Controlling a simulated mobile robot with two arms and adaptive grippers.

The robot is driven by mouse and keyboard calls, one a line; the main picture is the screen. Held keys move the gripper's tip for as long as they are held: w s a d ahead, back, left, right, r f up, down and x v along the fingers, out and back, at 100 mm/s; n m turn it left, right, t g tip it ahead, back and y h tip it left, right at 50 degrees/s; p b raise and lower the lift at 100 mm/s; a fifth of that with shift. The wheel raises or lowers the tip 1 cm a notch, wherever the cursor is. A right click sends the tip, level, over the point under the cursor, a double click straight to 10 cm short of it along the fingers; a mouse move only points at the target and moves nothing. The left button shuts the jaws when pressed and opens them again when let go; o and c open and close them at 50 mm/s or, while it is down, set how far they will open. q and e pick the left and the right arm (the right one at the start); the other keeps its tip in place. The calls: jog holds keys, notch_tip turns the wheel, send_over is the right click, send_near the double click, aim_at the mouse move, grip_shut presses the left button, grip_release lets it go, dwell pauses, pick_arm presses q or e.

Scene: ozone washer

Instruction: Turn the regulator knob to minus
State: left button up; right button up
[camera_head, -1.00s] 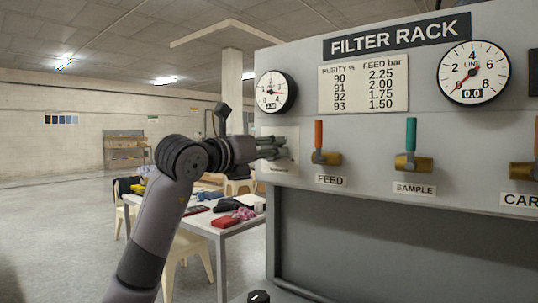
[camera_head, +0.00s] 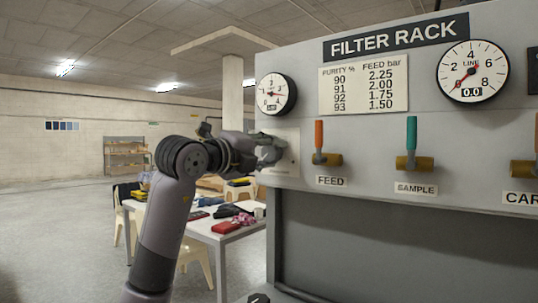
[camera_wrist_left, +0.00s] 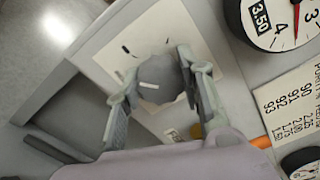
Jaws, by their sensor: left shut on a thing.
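The regulator knob (camera_wrist_left: 158,84) is grey with a white pointer line on its face. It sits on a pale plate (camera_wrist_left: 103,52) at the left end of the filter rack panel. In the left wrist view a short black dash shows on the plate, above and left of the knob. My left gripper (camera_head: 270,149) is at this plate in the head view. Its fingers (camera_wrist_left: 154,88) are shut on the knob from both sides in the wrist view. In the head view the gripper hides most of the knob.
A round gauge (camera_head: 275,93) is just above the plate; its display reads 3.50 in the wrist view (camera_wrist_left: 261,16). The feed valve (camera_head: 327,158) with an orange handle is close on the right. A table (camera_head: 243,232) with several items stands behind on the left.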

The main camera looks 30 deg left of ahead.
pick_arm(q)
jog(key=shift+d+f+n, duration=0.15)
jog(key=shift+f+n, duration=0.05)
jog(key=shift+n, duration=0.2)
jog(key=o, duration=0.8)
jog(key=shift+c, duration=0.2)
jog(key=o, duration=0.4)
jog(key=shift+r, duration=0.15)
jog(key=shift+s, duration=0.1)
jog(key=s, duration=0.8)
jog(key=s+a, duration=0.1)
jog(key=s, duration=0.2)
jog(key=shift+s, duration=0.4)
